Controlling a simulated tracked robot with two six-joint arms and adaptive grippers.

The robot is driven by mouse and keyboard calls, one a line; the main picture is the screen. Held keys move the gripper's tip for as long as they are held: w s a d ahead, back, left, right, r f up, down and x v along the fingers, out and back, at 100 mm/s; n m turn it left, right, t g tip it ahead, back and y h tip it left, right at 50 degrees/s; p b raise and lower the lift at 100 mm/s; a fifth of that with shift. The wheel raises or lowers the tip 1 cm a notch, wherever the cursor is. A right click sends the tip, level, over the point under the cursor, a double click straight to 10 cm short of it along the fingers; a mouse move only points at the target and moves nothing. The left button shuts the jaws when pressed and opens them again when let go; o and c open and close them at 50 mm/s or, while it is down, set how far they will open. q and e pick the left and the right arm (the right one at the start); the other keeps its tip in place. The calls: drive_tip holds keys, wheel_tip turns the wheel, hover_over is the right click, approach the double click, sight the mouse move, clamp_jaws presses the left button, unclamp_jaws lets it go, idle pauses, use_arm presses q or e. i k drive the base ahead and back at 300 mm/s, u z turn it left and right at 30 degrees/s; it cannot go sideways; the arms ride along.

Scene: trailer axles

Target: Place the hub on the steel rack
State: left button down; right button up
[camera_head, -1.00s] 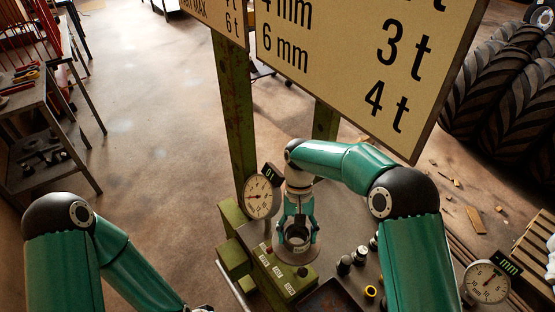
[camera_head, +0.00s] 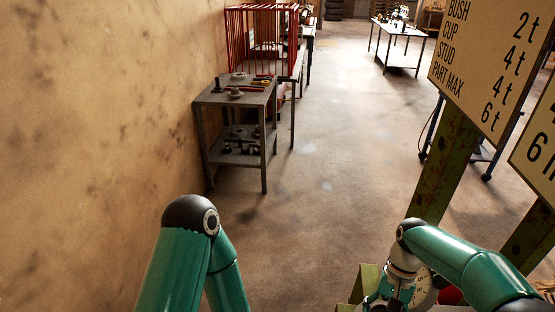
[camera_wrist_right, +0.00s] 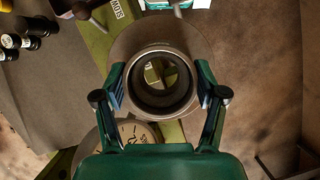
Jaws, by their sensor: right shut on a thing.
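The hub (camera_wrist_right: 160,103) is a round metal ring with a wide flange, seen end-on in the right wrist view. My right gripper (camera_wrist_right: 161,85) is shut on it, with a finger on each side of the ring. In the head view that gripper (camera_head: 387,292) is at the bottom right, cut by the frame edge, and the hub is not clearly visible. A grey steel rack (camera_head: 212,93) with two shelves stands by the left wall, well away from the gripper. Small round metal parts are on its top. My left arm shows, but its gripper is below the frame.
A red cage (camera_head: 262,28) stands behind the rack. The green press frame (camera_head: 445,170) with sign boards is at the right, close to my right arm. A dial gauge (camera_wrist_right: 133,133) is near the hub. The middle floor (camera_head: 320,180) is clear.

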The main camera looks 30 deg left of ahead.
sight(241, 84)
drive_tip(key=z, duration=1.4)
drive_tip(key=i, duration=0.1)
drive_tip(key=u, duration=2.25)
drive_tip(key=i, duration=1.2)
drive_tip(key=z, duration=0.35)
